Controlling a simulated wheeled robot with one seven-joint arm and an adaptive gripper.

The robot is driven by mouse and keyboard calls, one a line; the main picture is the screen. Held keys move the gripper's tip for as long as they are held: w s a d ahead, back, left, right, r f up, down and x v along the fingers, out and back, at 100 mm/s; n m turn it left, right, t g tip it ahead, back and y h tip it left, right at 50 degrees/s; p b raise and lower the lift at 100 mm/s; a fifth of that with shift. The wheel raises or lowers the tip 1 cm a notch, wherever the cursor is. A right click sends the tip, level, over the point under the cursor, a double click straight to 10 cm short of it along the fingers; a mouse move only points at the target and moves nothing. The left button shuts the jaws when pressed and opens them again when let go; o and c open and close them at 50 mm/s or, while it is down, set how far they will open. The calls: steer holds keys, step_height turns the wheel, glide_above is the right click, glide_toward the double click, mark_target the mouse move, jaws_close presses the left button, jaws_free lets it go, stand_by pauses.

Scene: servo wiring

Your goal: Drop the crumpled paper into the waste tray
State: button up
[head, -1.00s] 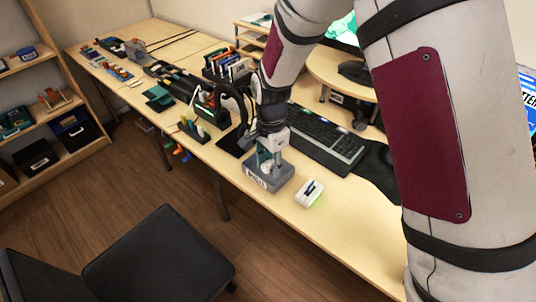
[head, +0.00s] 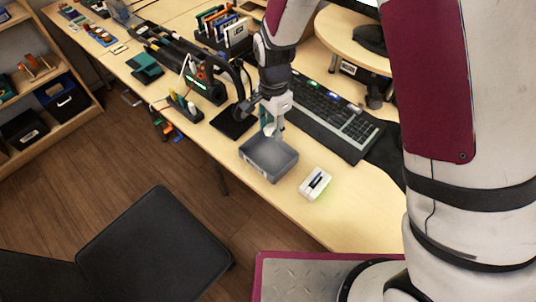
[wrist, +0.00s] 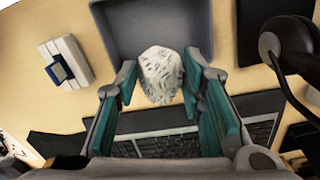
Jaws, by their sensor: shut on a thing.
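The crumpled paper (wrist: 161,72) is a white ball with grey marks, held between the two teal-padded fingers of my gripper (wrist: 162,85) in the wrist view. The grey waste tray (wrist: 120,28) is at the top of that view, and the paper overlaps its near edge in the picture. In the head view the open tray (head: 262,167) stands near the front edge of the desk. My gripper (head: 270,130) is at the tray's far side there, pointing down. The paper is hard to make out in that view. The height of the paper over the tray cannot be told.
A white device with a blue-and-white part (head: 315,183) lies right of the tray. A black keyboard (head: 335,120) lies behind my gripper. A black lamp-like arm (wrist: 290,60) is close by in the wrist view. A dark chair (head: 155,245) stands before the desk.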

steer(key=shift+f+b, duration=0.45)
steer(key=shift+f, duration=0.7)
steer(key=o, duration=0.8)
steer(key=shift+r, duration=0.1)
step_height(320, 180, up, 10)
steer(key=shift+r, duration=0.95)
